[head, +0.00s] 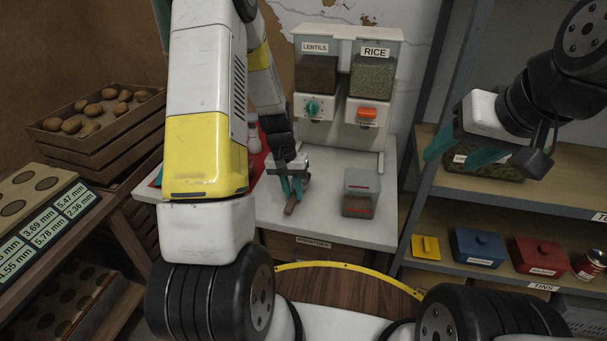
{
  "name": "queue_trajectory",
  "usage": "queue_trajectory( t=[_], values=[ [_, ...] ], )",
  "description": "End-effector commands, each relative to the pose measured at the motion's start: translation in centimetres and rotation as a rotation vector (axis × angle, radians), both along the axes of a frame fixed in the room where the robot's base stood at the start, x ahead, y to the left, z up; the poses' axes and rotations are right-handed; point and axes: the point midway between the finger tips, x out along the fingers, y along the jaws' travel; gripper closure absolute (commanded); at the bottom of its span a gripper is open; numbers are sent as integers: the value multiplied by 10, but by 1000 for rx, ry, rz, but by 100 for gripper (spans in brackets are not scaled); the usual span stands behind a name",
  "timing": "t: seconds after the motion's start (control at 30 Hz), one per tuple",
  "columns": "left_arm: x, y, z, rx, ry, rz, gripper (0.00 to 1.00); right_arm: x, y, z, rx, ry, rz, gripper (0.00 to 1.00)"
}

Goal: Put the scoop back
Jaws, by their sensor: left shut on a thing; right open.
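My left gripper (291,187) is over the white table, its teal fingers pointing down and shut on a small brown piece, which looks like the handle of the scoop (290,208). The rest of the scoop is hidden or too small to make out. My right gripper (447,148) is open and empty in front of the shelf at the right. A dispenser (342,106) stands at the back of the table, with a LENTILS bin at left and a RICE bin at right. A clear container (360,192) with red lines and brown contents stands right of my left gripper.
The white table (330,228) has bare room around the container. Crates of potatoes (95,125) stand at left, with a hole-gauge board (45,210) in front. The shelf (465,260) at right holds yellow, blue and red boxes and a can. My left arm hides the table's left part.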

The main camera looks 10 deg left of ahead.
Motion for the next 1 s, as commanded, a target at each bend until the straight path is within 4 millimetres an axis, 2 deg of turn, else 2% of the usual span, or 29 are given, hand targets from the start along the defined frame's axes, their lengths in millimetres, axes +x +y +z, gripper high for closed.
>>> queue_trajectory(
  t=[0.17, 0.2, 0.3, 0.67, 0.77, 1.0],
  values=[
    [0, 0, -3, 0, 1, 0, 100, 0, 0, 0, 0, 0, 0, 44],
    [0, 0, -3, 0, 1, 0, 74, 0, 0, 0, 0, 0, 0, 44],
    [0, 0, -3, 0, 1, 0, 58, 0, 0, 0, 0, 0, 0, 44],
    [0, 0, 1, 0, -1, 0, 58, 0, 0, 0, 0, 0, 0, 44],
    [1, 2, 12, 0, -3, 0, 58, 0, 0, 0, 0, 0, 0, 44],
    [1, 10, 63, 1, -7, 2, 58, 0, 0, 0, 0, 0, 0, 44]
  ],
)
